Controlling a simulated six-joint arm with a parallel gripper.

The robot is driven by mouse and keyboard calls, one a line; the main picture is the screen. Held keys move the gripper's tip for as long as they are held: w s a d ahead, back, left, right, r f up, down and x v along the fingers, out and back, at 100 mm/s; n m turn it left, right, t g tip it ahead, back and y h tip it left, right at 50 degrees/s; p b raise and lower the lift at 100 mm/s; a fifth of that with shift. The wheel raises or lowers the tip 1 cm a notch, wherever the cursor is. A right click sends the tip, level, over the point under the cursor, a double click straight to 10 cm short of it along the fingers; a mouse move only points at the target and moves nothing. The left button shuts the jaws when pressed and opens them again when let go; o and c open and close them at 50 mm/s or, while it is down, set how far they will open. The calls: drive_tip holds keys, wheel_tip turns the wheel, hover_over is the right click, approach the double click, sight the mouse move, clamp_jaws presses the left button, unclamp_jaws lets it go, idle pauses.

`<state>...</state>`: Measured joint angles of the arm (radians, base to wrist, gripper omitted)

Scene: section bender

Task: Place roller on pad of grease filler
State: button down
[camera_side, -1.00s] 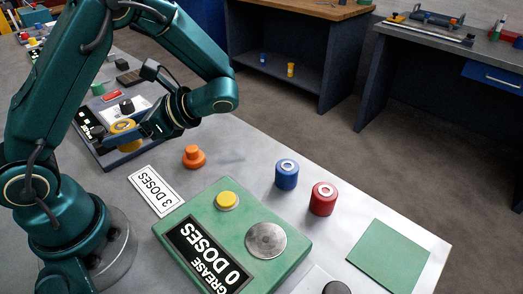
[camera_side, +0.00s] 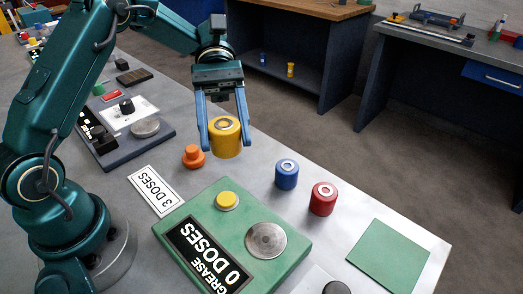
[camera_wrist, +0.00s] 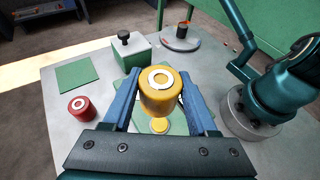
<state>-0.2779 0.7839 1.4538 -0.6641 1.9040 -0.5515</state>
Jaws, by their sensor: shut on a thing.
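My gripper (camera_side: 225,122) is shut on a yellow roller (camera_side: 226,142) and holds it upright in the air, beside the back left of the green grease filler (camera_side: 196,203). The roller also shows between the blue fingers in the wrist view (camera_wrist: 160,92). The filler has a round grey metal pad (camera_side: 265,241), a yellow button (camera_side: 227,200) and a display (camera_side: 208,257) reading "GREASE 0 DOSES". The pad is bare. In the wrist view the roller and gripper hide most of the filler.
A blue roller (camera_side: 287,174) and a red roller (camera_side: 322,199) stand right of the filler. An orange knob-shaped piece (camera_side: 193,156) stands behind it, near the "3 DOSES" card (camera_side: 157,190). A flat green square (camera_side: 388,256) lies near the table's right edge. A dark device (camera_side: 118,151) with a round plate sits at left.

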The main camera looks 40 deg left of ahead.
drive_tip(key=shift+a+f, duration=0.1)
drive_tip(key=shift+f, duration=0.1)
hover_over(266, 241)
wheel_tip(266, 241, down, 7)
drive_tip(key=shift+r, duration=0.1)
drive_tip(key=shift+f, duration=2.05)
drive_tip(key=shift+c, duration=0.9)
unclamp_jaws()
drive_tip(key=shift+f, duration=0.1)
